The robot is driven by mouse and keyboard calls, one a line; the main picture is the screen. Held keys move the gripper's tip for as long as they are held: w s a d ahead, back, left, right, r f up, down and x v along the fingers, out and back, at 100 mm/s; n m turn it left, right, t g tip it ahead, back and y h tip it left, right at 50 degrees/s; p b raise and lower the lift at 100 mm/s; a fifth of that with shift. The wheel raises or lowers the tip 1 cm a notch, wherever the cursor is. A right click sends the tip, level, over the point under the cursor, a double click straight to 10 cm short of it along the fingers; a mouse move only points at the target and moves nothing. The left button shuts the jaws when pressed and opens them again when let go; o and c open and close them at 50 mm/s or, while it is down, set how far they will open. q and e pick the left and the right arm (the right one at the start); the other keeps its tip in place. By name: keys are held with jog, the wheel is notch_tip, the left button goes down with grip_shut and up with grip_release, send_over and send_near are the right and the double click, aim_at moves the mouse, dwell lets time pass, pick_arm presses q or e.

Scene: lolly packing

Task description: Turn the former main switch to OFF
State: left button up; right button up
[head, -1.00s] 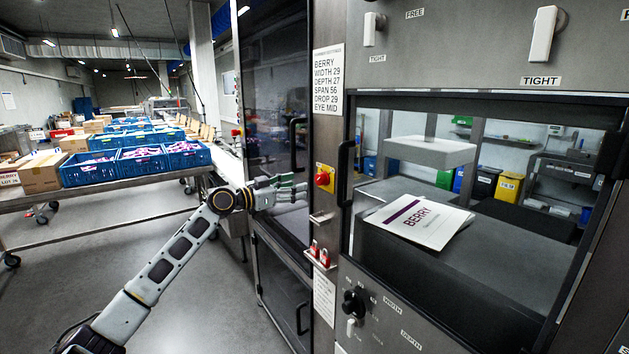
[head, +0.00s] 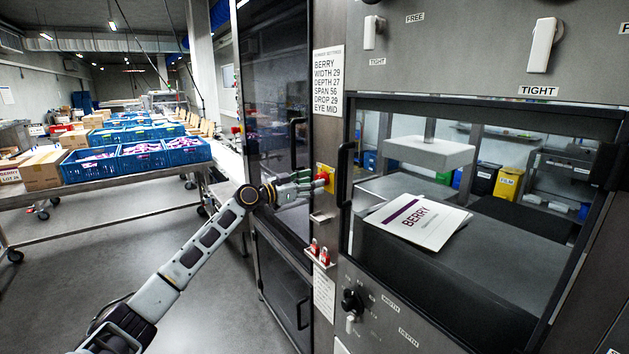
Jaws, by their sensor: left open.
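The former main switch (head: 325,170) is a red knob on a yellow plate, on the steel post between the dark glass door and the machine window. My left gripper (head: 312,183) is open, with its fingers level with the switch and reaching towards it from the left. The fingertips overlap the switch and hide part of the knob; I cannot tell whether they touch it. The knob's position and any OFF marking are too small or covered to read. My right gripper is out of view.
Two red padlocks (head: 319,252) hang below the switch. A settings sheet (head: 328,82) is above it. A black door handle (head: 344,174) stands close on the right. A black knob (head: 351,300) is lower down. Blue crates (head: 143,160) stand on a table at left.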

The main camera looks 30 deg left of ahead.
pick_arm(q)
jog(key=shift+x, duration=0.75)
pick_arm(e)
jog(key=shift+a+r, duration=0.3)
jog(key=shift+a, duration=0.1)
pick_arm(q)
jog(key=shift+d, duration=0.1)
jog(key=c, duration=1)
jog(key=shift+c, duration=0.2)
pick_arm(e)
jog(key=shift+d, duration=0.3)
